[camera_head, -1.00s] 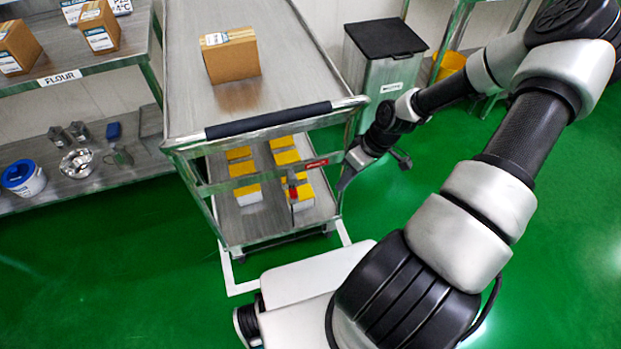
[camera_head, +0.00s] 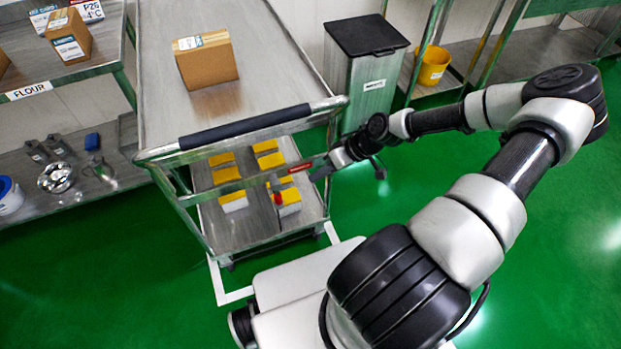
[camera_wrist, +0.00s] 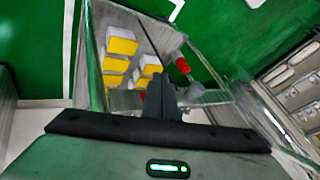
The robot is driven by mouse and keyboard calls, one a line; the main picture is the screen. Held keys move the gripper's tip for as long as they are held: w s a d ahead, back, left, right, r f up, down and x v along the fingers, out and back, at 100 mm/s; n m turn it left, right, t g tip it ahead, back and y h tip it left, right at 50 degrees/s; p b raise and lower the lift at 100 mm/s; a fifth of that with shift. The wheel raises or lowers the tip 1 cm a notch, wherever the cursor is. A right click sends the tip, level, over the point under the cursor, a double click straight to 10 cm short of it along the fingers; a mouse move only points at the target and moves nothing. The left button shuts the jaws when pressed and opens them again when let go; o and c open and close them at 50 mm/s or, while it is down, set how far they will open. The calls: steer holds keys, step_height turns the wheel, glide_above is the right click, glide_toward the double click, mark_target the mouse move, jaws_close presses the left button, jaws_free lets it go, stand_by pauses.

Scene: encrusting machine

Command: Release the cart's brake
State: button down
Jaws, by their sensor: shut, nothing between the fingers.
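The cart (camera_head: 155,85) is a steel trolley with a black-gripped push handle (camera_head: 245,127). A lever with a red tip (camera_head: 278,198) hangs from its front crossbar, beside a red label (camera_head: 300,168). I take this lever to be the brake. In the wrist view the red tip (camera_wrist: 183,65) lies just beyond and to the right of my fingers. My gripper (camera_head: 318,175) is shut and empty at the right end of the crossbar, close to the label. In the wrist view my closed fingers (camera_wrist: 164,90) partly cover the crossbar. I cannot tell whether they touch it.
A cardboard box (camera_head: 207,62) stands on the cart's top, and several yellow-and-white boxes (camera_head: 232,200) on its lower shelf. A grey bin (camera_head: 368,85) stands behind right. A shelf of goods (camera_head: 75,190) is at left. Green floor is open at right.

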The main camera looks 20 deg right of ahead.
mark_target(277, 193)
steer(key=w+a+f+b, duration=0.1)
steer(key=a+f, duration=0.5)
steer(key=a, duration=0.2)
steer(key=shift+w+f, duration=0.2)
steer(key=shift+a+f+b, duration=0.15)
steer(key=shift+f+b, duration=0.05)
steer(key=shift+b, duration=0.45)
